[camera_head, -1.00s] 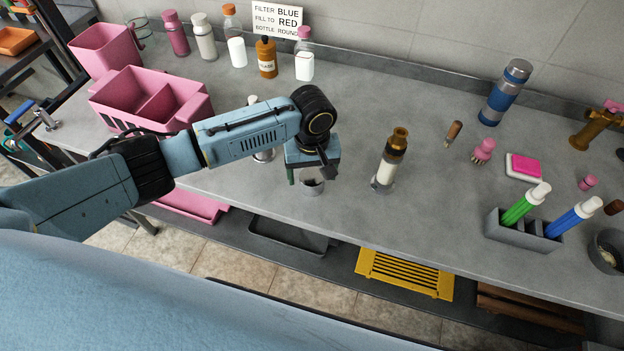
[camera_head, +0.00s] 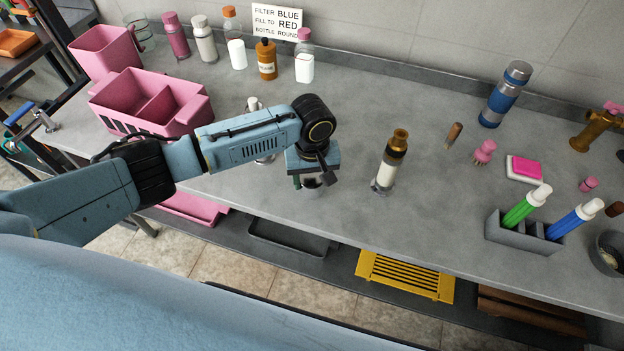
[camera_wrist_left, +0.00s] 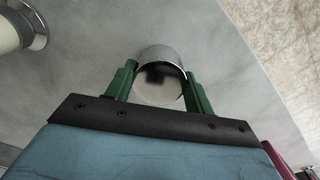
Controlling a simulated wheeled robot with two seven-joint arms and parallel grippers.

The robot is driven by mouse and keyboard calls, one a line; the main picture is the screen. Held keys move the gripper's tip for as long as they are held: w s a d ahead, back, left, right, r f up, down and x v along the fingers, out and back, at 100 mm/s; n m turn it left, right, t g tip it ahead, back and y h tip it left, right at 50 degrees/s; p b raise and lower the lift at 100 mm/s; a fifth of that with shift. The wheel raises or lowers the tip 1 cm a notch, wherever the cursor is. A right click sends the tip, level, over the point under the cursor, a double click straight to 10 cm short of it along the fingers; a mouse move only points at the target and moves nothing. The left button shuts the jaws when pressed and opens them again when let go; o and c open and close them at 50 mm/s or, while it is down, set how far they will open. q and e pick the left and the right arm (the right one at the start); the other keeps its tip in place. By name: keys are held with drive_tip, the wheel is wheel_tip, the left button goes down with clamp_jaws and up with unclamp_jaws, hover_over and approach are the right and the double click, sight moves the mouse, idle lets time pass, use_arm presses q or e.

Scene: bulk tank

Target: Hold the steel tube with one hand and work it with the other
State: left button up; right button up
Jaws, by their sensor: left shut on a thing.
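The steel tube (camera_wrist_left: 160,80) is a short shiny cylinder between the green fingers of my left gripper (camera_wrist_left: 160,88) in the left wrist view. The fingers touch it on both sides. In the head view my left gripper (camera_head: 312,175) is low over the counter's front part, and the tube (camera_head: 313,187) shows just below it, mostly hidden by the gripper. Whether the tube touches the counter is hard to tell. My right gripper is not in view.
A pink bin (camera_head: 150,100) is at left. A grey holder (camera_head: 520,235) with green and blue tubes is at right. Several bottles line the back wall. The counter's front edge is near; its middle is clear.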

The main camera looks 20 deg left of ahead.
sight(312, 179)
use_arm(q)
drive_tip(key=shift+r, duration=0.1)
wheel_tip(312, 179, up, 10)
drive_tip(key=shift+f+p, duration=0.1)
drive_tip(key=shift+p, duration=0.8)
drive_tip(key=s+a+r+m, duration=0.2)
drive_tip(key=a+r, duration=0.1)
drive_tip(key=r, duration=0.2)
drive_tip(key=s+a+r+m+b, duration=0.1)
drive_tip(key=a+r+m, duration=0.2)
drive_tip(key=a+r, duration=0.1)
drive_tip(key=shift+s+r, duration=0.35)
drive_tip(key=shift+r, duration=0.45)
